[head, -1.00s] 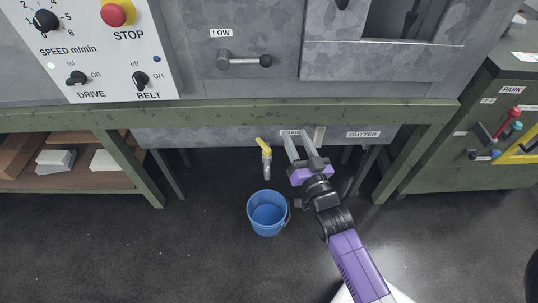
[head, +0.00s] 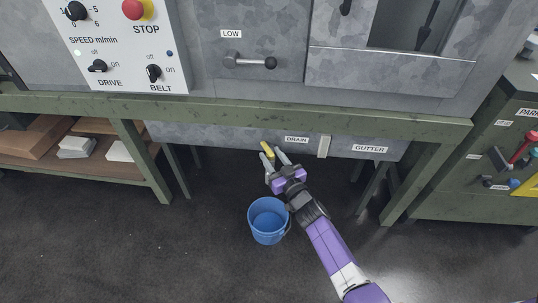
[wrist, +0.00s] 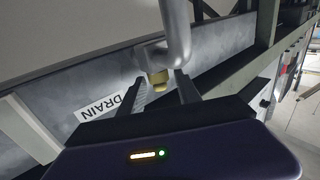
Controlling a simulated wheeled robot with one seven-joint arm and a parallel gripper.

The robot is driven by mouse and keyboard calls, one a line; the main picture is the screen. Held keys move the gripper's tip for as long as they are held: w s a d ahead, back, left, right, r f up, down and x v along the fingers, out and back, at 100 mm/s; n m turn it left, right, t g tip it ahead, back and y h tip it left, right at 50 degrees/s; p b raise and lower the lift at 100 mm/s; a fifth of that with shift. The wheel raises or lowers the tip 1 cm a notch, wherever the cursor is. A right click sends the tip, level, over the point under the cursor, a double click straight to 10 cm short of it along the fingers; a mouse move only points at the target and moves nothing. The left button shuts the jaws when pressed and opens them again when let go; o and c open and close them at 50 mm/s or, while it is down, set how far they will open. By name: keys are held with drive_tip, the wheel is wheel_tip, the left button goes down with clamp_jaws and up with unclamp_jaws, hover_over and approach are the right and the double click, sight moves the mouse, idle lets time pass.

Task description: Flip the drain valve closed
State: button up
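The drain valve's yellow lever (head: 267,149) sits under the machine's front edge, left of the DRAIN label (head: 297,140). It slants down to the right. My gripper (head: 273,158) is at the lever, its fingers apart. In the wrist view the yellow lever end (wrist: 159,79) shows between the two open fingertips (wrist: 160,84), with gaps visible on both sides. The grey drain pipe (wrist: 176,32) curves just past the fingers there. The gripper hides most of the spout in the head view.
A blue bucket (head: 254,217) stands on the floor below the valve, close to my forearm. A pale upright strip (head: 324,147) and the GUTTER label (head: 370,149) are to the right. The green frame beam (head: 230,111) runs above. Floor to the left is clear.

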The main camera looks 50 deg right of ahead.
drive_tip(key=shift+b+x, duration=0.3)
drive_tip(key=shift+x, duration=0.9)
clamp_jaws()
